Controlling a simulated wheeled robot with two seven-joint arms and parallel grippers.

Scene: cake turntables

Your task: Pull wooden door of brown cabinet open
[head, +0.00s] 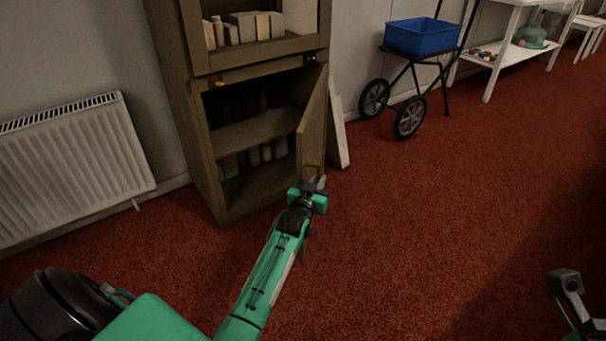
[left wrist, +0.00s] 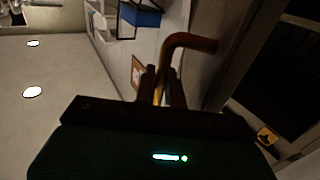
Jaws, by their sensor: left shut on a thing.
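The brown cabinet (head: 183,105) stands against the wall in the head view. Its lower wooden door (head: 314,121) stands open, swung out on its right side, and the shelves behind it show. My left gripper (head: 315,183) is at the lower free edge of this door. In the left wrist view, the brass handle (left wrist: 190,41) runs down between the fingers of the left gripper (left wrist: 161,95), which is shut on it. Part of my right arm (head: 566,282) shows at the lower right of the head view; its fingers are not clear.
A white radiator (head: 72,165) is on the wall left of the cabinet. A white panel (head: 338,128) leans behind the door. A cart with a blue bin (head: 422,37) and a white table (head: 490,83) stand further right. The red carpet (head: 420,230) in front is clear.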

